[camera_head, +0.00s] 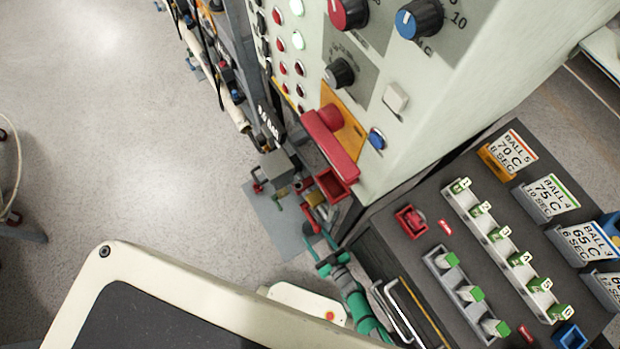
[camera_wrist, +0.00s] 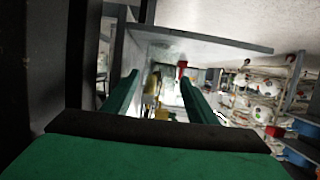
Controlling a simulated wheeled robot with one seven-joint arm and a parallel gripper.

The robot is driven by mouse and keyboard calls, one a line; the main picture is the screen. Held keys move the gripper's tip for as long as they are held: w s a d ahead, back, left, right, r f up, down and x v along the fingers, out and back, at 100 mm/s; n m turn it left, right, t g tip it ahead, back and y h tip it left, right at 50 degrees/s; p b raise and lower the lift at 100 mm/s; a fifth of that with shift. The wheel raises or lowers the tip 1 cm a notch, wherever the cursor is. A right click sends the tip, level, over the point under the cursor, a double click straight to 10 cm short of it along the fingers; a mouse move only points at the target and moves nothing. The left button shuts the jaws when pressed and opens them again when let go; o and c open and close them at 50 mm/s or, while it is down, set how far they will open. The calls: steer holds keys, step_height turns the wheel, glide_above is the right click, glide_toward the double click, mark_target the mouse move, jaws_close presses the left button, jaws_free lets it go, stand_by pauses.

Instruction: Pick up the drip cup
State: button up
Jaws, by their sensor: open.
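I cannot say for certain which thing is the drip cup. A small open red square cup (camera_head: 333,185) sits low at the machine's corner, under a red bar, in the head view. My gripper (camera_wrist: 160,88) is open in the wrist view, its two green fingers spread wide. Nothing is clearly held between them. A small red thing (camera_wrist: 182,64) shows beyond the fingers, near the right fingertip; I cannot tell if it is the same cup. In the head view my green arm's end lies just below the red square cup, with the fingertips hard to make out.
The pale machine panel (camera_head: 395,130) with knobs and buttons rises close by. A dark console (camera_head: 400,262) with numbered green-white blocks and a red holder (camera_head: 410,221) stands at right. A grey plate (camera_head: 275,225) with small fittings lies left of the cup. The floor at left is clear.

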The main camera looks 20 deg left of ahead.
mark_target(306, 224)
steer(key=shift+r+x, duration=0.15)
steer(key=shift+x, duration=1.05)
steer(key=shift+r+x, duration=0.15)
steer(key=shift+x, duration=1.05)
steer(key=shift+a, duration=0.1)
steer(key=shift+w, duration=0.1)
steer(key=c, duration=0.8)
steer(key=shift+r, duration=0.15)
